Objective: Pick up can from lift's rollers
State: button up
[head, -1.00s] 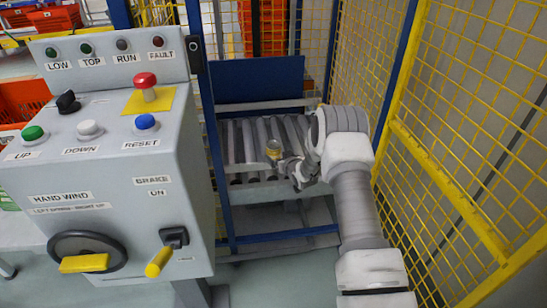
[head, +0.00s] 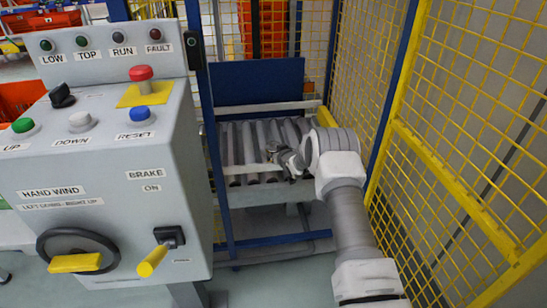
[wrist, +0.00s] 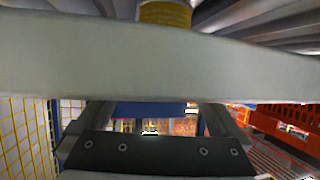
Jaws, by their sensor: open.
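The can (wrist: 165,13) is yellow and shows at the top edge of the wrist view, in front of the rollers. A pale grey bar hides part of it. In the head view my gripper (head: 279,157) is at the front of the lift's rollers (head: 240,145) and covers most or all of the can. In the wrist view my gripper (wrist: 155,118) has its two fingers apart with nothing seen between them. The bar hides the finger ends, so I cannot tell how close they are to the can.
The pale grey bar (wrist: 160,58) crosses the wrist view. A yellow mesh fence (head: 460,130) stands right of my arm. A blue panel (head: 257,82) is behind the rollers. A grey control box (head: 110,190) with buttons and a handwheel stands at the left.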

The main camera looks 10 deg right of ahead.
grip_shut()
dwell(0.4)
jog(key=shift+r, duration=0.15)
